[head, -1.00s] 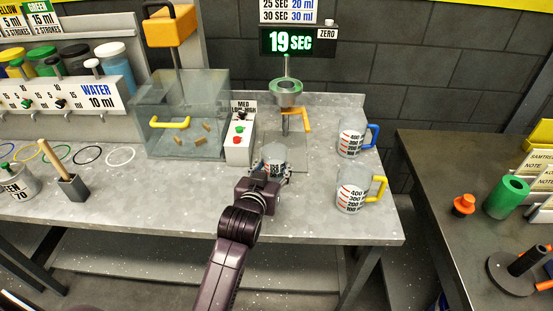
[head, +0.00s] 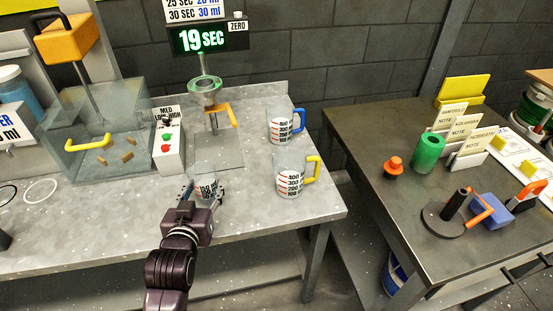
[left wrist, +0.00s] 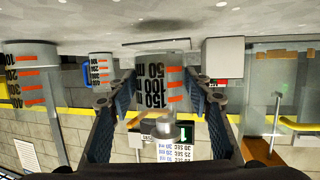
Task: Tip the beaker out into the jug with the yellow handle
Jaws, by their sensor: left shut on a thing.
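The beaker (head: 207,180) is a small clear cup with black volume marks. My left gripper (head: 204,193) is shut on it, left of the jugs and in front of the dispensing stand. In the left wrist view, the beaker (left wrist: 160,75) sits upside down in the picture between both fingers (left wrist: 158,98). I cannot tell its contents. The jug with the yellow handle (head: 290,180) stands upright on the grey bench near its right end, apart from the beaker. My right gripper is not in view.
A blue-handled jug (head: 281,127) stands behind the yellow-handled one. The stand with a green ring and orange lever (head: 206,86), a switch box (head: 168,147) and a glass tank (head: 75,140) are behind and left. Bench surface between beaker and yellow-handled jug is clear.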

